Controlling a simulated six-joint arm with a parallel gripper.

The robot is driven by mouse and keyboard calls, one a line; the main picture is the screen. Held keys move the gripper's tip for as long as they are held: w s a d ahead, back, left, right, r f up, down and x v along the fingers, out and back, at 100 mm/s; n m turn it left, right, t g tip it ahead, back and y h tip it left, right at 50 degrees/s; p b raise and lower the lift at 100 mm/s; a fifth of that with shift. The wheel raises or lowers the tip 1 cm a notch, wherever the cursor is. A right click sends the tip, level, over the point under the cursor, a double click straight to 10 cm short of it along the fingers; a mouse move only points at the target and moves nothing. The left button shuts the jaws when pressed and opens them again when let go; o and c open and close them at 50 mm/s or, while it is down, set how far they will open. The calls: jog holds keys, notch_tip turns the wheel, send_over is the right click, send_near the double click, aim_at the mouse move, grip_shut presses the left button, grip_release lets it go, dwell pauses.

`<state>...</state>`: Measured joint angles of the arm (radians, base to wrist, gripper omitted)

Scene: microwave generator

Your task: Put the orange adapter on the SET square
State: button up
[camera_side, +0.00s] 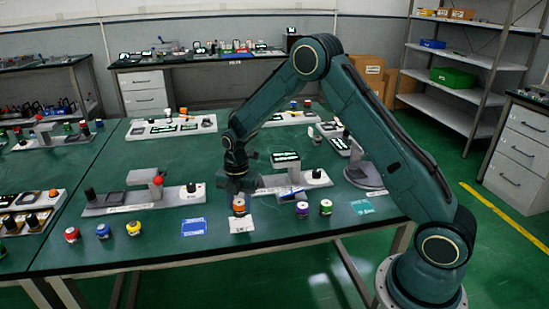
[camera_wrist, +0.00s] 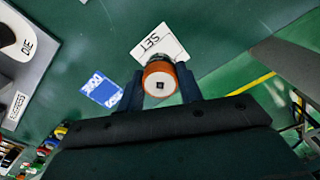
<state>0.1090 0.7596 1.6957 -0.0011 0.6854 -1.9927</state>
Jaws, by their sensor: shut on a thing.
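The orange adapter (camera_side: 239,207) is upright under my gripper (camera_side: 239,193), at the back edge of the white SET square (camera_side: 241,226). In the wrist view the orange adapter (camera_wrist: 160,80) sits between the two dark fingers of my gripper (camera_wrist: 159,88), which are shut on it. Its pale round top has a small dark square in the middle. The SET square (camera_wrist: 162,41) shows its lettering just beyond the adapter, which covers its near edge. I cannot tell whether the adapter touches the square or hangs slightly above it.
A blue-and-white card (camera_side: 193,227) lies left of the square. Purple (camera_side: 302,209) and green (camera_side: 326,207) adapters stand to the right, by a teal card (camera_side: 362,207). Red, blue and yellow (camera_side: 134,228) ones stand left. A grey station (camera_side: 140,199) with a red knob stands behind them.

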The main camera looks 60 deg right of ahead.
aim_at(240, 212)
jog(key=shift+f, duration=1.8)
jog(key=shift+f, duration=0.1)
jog(key=o, duration=1.1)
jog(key=shift+o, duration=0.2)
notch_tip(240, 212, up, 12)
jog(key=shift+r, duration=0.1)
